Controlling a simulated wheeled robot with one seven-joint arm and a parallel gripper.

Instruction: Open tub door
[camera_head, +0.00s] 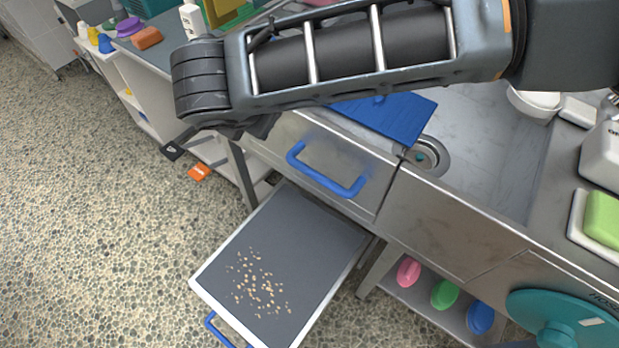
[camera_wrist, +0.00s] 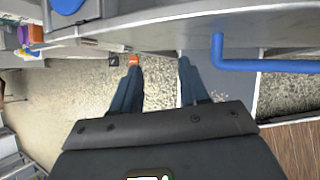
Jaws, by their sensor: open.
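The tub door is a steel front panel (camera_head: 348,150) on the tub's side, with a blue bar handle (camera_head: 325,176). It looks shut, flush with the tub front. In the wrist view the blue handle (camera_wrist: 275,67) lies to the right of my fingers, not between them. My gripper (camera_wrist: 158,75) is open and empty, its two dark fingers apart. In the head view my arm hides most of the gripper, left of the door handle.
Below the door, a grey tray or ramp (camera_head: 318,232) with scattered brown bits and a blue handle sticks out over the pebbled floor. A steel tub (camera_head: 485,140) is at right, a teal hose reel (camera_head: 555,310) at lower right. A shelf unit stands at left.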

